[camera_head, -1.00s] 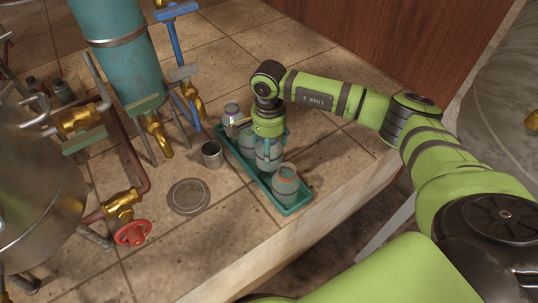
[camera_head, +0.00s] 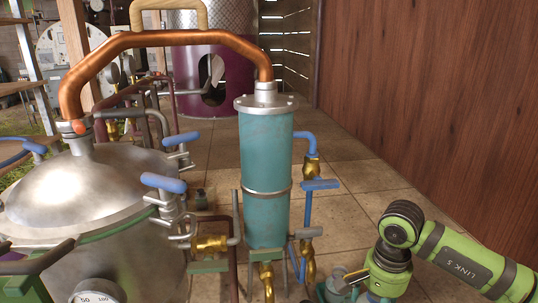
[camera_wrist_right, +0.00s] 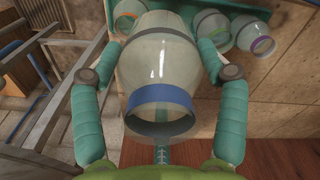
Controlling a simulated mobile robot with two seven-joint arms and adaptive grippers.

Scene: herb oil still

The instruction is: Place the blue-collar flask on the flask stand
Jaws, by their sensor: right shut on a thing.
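The blue-collar flask (camera_wrist_right: 162,60) is a clear, rounded vessel with a blue band near its mouth. In the right wrist view it sits between the two teal fingers of my right gripper (camera_wrist_right: 161,52), which is shut on it. In the head view my right gripper (camera_head: 380,288) is at the bottom edge, mostly cut off, and the flask cannot be made out clearly. The flask stand is not in view now. My left gripper is not in view.
The teal column (camera_head: 266,170) and steel still (camera_head: 75,190), with pipes and valves, stand left of my right arm.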

